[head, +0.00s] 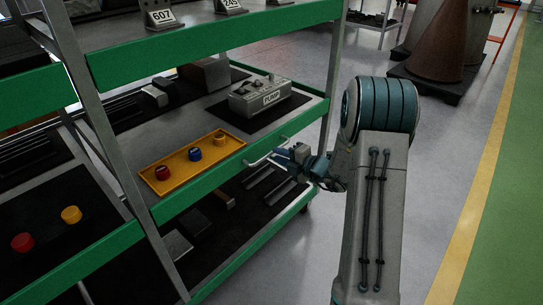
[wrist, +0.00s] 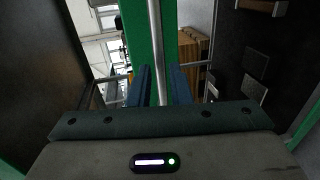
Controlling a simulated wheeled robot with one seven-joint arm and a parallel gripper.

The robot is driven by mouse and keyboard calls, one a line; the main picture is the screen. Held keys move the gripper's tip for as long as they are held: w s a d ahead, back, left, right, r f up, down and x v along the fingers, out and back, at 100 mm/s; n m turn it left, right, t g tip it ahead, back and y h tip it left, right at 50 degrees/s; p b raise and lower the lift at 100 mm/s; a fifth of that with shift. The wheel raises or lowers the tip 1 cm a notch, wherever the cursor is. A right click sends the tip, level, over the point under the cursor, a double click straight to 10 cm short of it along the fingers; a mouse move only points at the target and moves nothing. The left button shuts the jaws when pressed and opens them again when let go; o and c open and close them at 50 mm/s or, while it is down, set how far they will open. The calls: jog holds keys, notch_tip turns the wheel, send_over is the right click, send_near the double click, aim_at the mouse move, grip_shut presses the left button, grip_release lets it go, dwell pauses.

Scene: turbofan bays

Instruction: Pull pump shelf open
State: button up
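The pump shelf (head: 207,187) is the rack level with a green front edge, and it carries a grey unit labelled PUMP (head: 262,97) on a dark mat. A metal bar handle (head: 262,158) stands out from its green edge. My gripper (head: 287,156) is at the right end of this handle in the head view. In the wrist view, the handle bar (wrist: 155,40) runs between the two blue fingers of my gripper (wrist: 160,84). The fingers are apart, with a narrow gap beside the bar. Contact with the bar cannot be made out.
A yellow tray (head: 158,187) with red, blue and yellow knobs lies on the shelf. A grey rack post (head: 333,60) stands behind my gripper. Below is a lower shelf (head: 238,257) with dark mats. Grey floor (head: 300,270) in front of the rack is clear.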

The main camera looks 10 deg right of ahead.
jog(key=shift+b+x, duration=0.3)
jog(key=shift+x, duration=1.7)
grip_shut()
jog(key=shift+s, duration=0.15)
